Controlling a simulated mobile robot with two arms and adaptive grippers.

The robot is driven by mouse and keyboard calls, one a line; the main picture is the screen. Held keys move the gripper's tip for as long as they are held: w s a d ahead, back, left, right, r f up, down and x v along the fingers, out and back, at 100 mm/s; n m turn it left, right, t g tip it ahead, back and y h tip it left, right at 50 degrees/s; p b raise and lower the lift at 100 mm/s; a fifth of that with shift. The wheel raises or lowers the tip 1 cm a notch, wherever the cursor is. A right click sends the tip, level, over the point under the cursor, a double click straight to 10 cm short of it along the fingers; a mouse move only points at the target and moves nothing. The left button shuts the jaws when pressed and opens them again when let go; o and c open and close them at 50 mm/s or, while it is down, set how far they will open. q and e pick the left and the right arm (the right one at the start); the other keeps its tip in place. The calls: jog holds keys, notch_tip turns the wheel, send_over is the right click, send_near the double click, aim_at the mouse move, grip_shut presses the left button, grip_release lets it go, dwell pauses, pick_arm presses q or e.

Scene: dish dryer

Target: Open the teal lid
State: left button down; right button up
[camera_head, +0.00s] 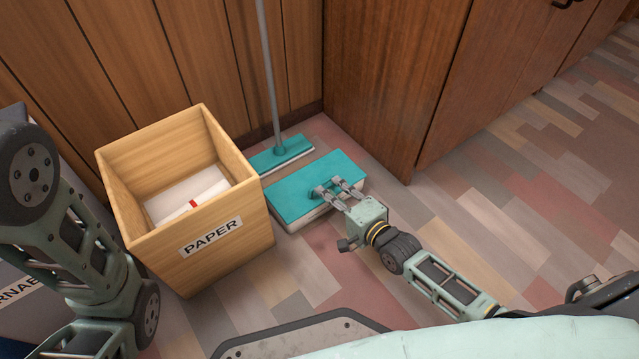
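The teal lid (300,194) lies flat on top of a low white box (306,218) on the floor, in the middle of the head view. No gap shows between lid and box. My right gripper (335,190) is over the right part of the lid, its two fingers apart and nothing seen between them. The fingertips are at or just above the lid's top; I cannot tell whether they touch it. My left arm (75,245) shows at the left edge, but its gripper is out of the picture.
A wooden bin (205,245) labelled PAPER, with papers inside, stands left of the box. A mop with a teal head (285,152) stands behind the lid against the wooden wall. A brown cabinet (390,80) is at the back right. The patchwork floor (530,200) to the right is clear.

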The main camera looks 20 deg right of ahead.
aim_at(322, 183)
jog(key=b+x, duration=0.2)
jog(key=x, duration=0.2)
jog(key=shift+w+a+f, duration=0.15)
jog(key=shift+w, duration=0.15)
grip_shut()
